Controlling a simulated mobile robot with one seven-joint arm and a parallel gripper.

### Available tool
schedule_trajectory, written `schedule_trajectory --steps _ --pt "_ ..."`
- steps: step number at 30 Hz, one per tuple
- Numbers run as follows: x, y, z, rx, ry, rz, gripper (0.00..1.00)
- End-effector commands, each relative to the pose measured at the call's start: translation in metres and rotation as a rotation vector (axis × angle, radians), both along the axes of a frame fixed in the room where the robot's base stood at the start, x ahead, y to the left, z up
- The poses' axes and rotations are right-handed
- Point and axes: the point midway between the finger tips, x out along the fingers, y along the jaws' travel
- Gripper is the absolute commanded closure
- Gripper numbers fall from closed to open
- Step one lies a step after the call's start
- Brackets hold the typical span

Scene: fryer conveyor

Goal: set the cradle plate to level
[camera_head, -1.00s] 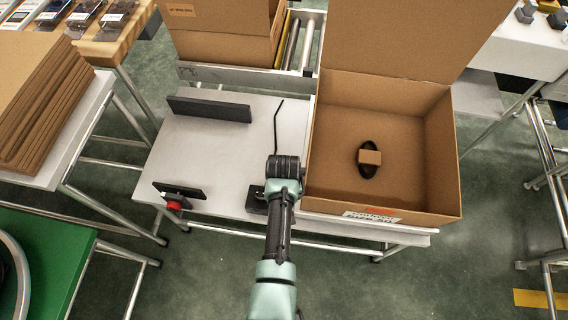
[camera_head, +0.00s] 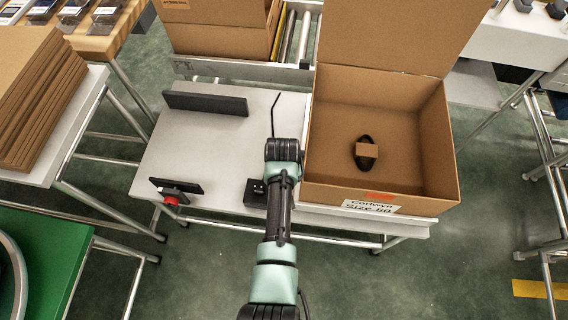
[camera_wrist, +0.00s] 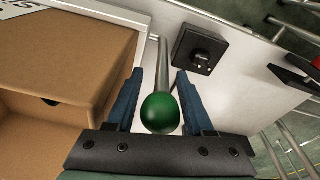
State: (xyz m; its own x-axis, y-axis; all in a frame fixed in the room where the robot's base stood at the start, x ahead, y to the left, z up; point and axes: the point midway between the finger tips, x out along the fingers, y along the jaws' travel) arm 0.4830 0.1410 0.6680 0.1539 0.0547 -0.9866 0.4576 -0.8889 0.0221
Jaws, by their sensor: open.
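A lever with a green ball knob (camera_wrist: 160,113) and a grey metal rod (camera_wrist: 163,62) shows in the wrist view. My gripper (camera_wrist: 159,82) is open, with one blue finger on each side of the lever; I cannot tell whether either finger touches it. In the head view my wrist hides the knob and the fingertips. An open cardboard box (camera_head: 432,150) stands on the right part of the white table (camera_head: 205,146), with a dark oval item (camera_head: 363,165) in it. I cannot pick out the cradle plate or tell its tilt.
A black upright plate (camera_head: 205,103) stands at the table's back left. A smaller black plate with a red knob (camera_head: 172,200) is at the front left. The table's middle left is clear.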

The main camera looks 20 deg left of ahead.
Motion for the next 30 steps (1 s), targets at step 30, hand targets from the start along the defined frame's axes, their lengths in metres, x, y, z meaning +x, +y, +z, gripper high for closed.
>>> schedule_trajectory --steps 30 --pt "-0.019 -0.008 0.121 -0.001 0.0 -0.002 0.47"
